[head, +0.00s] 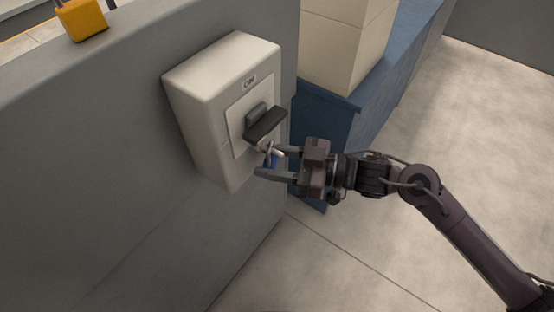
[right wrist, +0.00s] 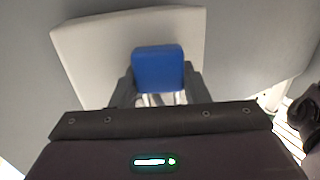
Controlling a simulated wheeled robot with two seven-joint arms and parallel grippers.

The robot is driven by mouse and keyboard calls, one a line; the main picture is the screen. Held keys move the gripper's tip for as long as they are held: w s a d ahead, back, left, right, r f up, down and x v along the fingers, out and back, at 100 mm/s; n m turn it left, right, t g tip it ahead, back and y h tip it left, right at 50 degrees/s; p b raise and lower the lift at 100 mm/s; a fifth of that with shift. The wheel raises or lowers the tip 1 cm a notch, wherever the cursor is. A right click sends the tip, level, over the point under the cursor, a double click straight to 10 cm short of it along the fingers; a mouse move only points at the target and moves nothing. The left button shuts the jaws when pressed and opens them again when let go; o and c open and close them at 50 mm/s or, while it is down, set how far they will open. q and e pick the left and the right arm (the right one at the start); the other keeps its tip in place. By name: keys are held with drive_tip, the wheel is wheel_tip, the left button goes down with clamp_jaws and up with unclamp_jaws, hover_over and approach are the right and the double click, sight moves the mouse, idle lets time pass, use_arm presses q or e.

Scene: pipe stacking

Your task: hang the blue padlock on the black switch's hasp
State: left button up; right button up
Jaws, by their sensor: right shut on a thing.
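The black switch (head: 265,124) is mounted on the front of a white box (head: 205,110) fixed to a grey wall, below an "ON" label. A pale metal part, possibly the hasp or the shackle, shows just under the switch. My right gripper (head: 264,162) is shut on the blue padlock (right wrist: 158,68) right below the switch. In the head view the padlock is mostly hidden by the fingers. In the right wrist view the padlock's body sits between the fingers, with the white box behind it. I cannot tell whether the shackle passes through the hasp. My left gripper is not in view.
A yellow padlock (head: 82,18) stands on top of the grey wall (head: 100,150) at the upper left. Pale boxes (head: 343,45) stand on a blue cabinet (head: 385,100) behind the right gripper. The floor at the right is clear.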

drive_tip(key=shift+a+f, duration=0.1)
drive_tip(key=o, duration=0.9)
drive_tip(key=shift+o, duration=1)
